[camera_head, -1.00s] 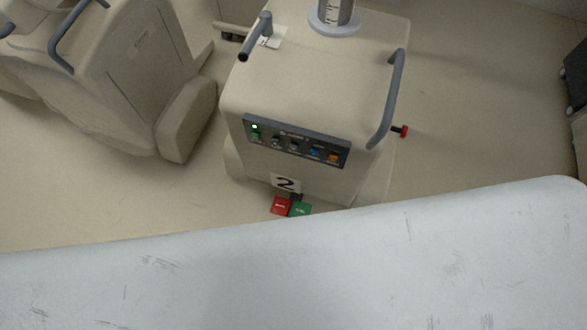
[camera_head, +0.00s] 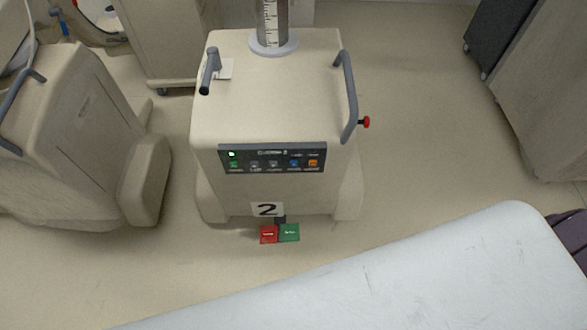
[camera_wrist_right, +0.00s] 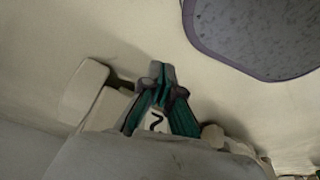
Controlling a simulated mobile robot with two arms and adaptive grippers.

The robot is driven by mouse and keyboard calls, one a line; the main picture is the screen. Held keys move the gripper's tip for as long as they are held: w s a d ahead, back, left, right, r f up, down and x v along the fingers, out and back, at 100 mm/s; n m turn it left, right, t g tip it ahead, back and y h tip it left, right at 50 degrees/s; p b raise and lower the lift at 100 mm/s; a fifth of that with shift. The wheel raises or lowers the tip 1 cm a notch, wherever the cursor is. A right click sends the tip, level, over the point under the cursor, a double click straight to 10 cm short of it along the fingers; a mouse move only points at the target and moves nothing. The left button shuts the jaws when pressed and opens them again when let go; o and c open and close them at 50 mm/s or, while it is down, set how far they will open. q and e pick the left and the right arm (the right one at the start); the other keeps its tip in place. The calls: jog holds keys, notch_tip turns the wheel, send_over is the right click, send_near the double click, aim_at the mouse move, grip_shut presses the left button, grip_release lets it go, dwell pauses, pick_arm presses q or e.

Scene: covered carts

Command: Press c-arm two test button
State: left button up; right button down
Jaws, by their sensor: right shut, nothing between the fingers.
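The beige c-arm cart marked 2 (camera_head: 265,100) stands upright near the middle of the head view. Its dark control panel (camera_head: 272,158) faces me, with a lit green button (camera_head: 234,160), grey buttons, a blue button (camera_head: 294,164) and an orange button (camera_head: 313,164). The panel lettering is too small to read surely. In the right wrist view, my right gripper (camera_wrist_right: 162,70) is shut and empty, with teal fingers. A number 2 label (camera_wrist_right: 156,122) shows between its finger links; their distance apart is unclear. My left gripper is in neither current view.
Red (camera_head: 269,234) and green (camera_head: 289,232) pedals lie at the cart's foot. A white scuffed surface (camera_head: 430,270) fills the lower right. Covered equipment (camera_head: 75,150) stands left, and a tall beige unit (camera_head: 545,100) right. Floor is clear right of the cart.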

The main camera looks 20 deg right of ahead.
aim_at(294, 164)
jog(key=w+a+r+m+t+y+b, duration=0.15)
jog(key=w+t+b, duration=0.35)
jog(key=w, duration=0.7)
jog(key=w+a+r+m+t+y+b, duration=0.1)
jog(key=w+r+m+t+b, duration=0.15)
jog(key=w+b, duration=0.6)
pick_arm(q)
jog(key=w+d+f+b, duration=0.2)
jog(key=w+f+b, duration=0.6)
jog(key=w+f, duration=0.3)
notch_tip(294, 164, down, 4)
jog(key=shift+r+t, duration=0.1)
jog(key=shift+t, duration=0.2)
pick_arm(e)
jog(key=w+a+r+m+t+y, duration=0.1)
jog(key=w+a+r+t+y, duration=0.1)
jog(key=r, duration=0.4)
jog(key=w+a+r+m+t+y, duration=0.1)
jog(key=w+a+r+t+y, duration=0.1)
jog(key=r, duration=0.5)
jog(key=w+a+r+m+t+y, duration=0.1)
jog(key=w+a+r+t+y, duration=0.2)
jog(key=w+r, duration=0.2)
jog(key=shift+w+a+r, duration=0.2)
jog(key=shift+w+r, duration=0.15)
jog(key=shift+r, duration=0.5)
pick_arm(q)
jog(key=shift+w, duration=0.1)
pick_arm(e)
jog(key=shift+t, duration=0.25)
